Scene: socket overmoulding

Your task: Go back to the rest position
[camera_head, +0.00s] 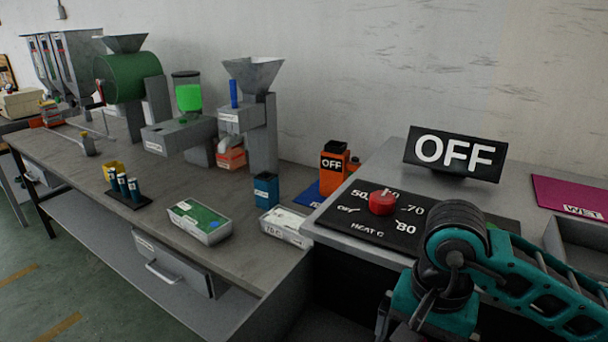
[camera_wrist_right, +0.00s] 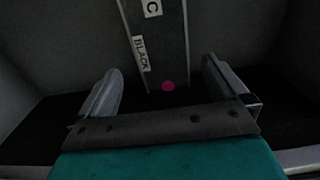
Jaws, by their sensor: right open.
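My right arm, teal and black, comes in from the lower right in the head view. Its gripper (camera_head: 388,318) points down in front of the heater bench, and its tips are partly cut off by the lower edge. In the right wrist view my right gripper (camera_wrist_right: 163,92) has its two grey fingers wide apart with nothing between them. Beyond them is a dark panel (camera_wrist_right: 158,50) with labels reading "C" and "BLACK", and a magenta dot lies near its lower end. My left gripper does not show.
A red knob (camera_head: 381,202) sits on the black heat dial plate, beside an OFF sign (camera_head: 454,154). A magenta WET mat (camera_head: 572,197) lies at the right. Trays, a blue bin (camera_head: 266,190) and machines stand on the long bench (camera_head: 150,227).

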